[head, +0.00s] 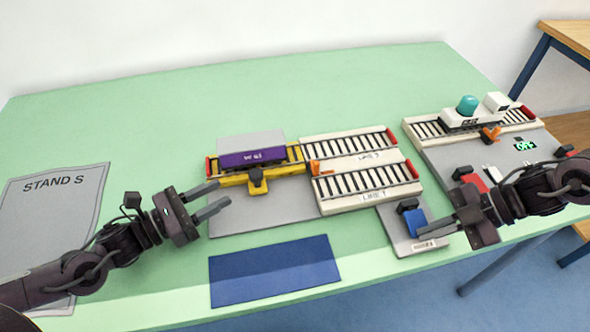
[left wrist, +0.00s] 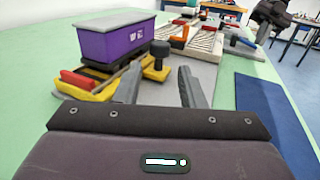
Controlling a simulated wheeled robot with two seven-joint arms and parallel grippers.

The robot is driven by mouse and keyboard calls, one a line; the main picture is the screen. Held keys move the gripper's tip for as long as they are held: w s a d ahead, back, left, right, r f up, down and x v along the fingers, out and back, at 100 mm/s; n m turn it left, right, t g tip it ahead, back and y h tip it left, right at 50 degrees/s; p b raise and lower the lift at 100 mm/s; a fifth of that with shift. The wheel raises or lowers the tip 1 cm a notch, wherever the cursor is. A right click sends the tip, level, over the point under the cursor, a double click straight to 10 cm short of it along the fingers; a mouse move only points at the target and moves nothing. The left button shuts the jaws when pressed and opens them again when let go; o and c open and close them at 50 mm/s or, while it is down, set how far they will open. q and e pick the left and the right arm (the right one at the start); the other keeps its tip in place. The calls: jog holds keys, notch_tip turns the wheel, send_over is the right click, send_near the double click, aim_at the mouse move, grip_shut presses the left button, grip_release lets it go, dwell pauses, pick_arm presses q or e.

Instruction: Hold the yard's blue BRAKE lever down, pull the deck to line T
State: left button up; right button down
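A purple wagon (head: 252,157) rides on the yellow deck (head: 232,180), which appears level with the upper track; the wagon also shows in the left wrist view (left wrist: 115,42). A yellow handle with a dark knob (head: 257,182) sticks out from the deck's near side. My left gripper (head: 221,196) is open and empty just left of this handle; in the left wrist view the knob (left wrist: 160,50) stands ahead between the fingers. Line T (head: 367,186) is the lower, nearer track. The blue BRAKE lever (head: 413,220) sits on a small grey plate. My right gripper (head: 424,233) looks shut, its tip at the lever's near side; contact is unclear.
An orange lever (head: 318,166) stands at the tracks' left ends. A second yard (head: 470,150) with a white and teal engine, a red lever and a display stands at right. A blue mat (head: 272,270) lies in front, and a STAND S sheet (head: 50,200) at left.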

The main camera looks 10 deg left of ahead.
aim_at(250, 178)
pick_arm(q)
jog(key=shift+x, duration=5.15)
jog(key=shift+c, duration=0.3)
jog(key=shift+s+f, duration=0.1)
grip_shut()
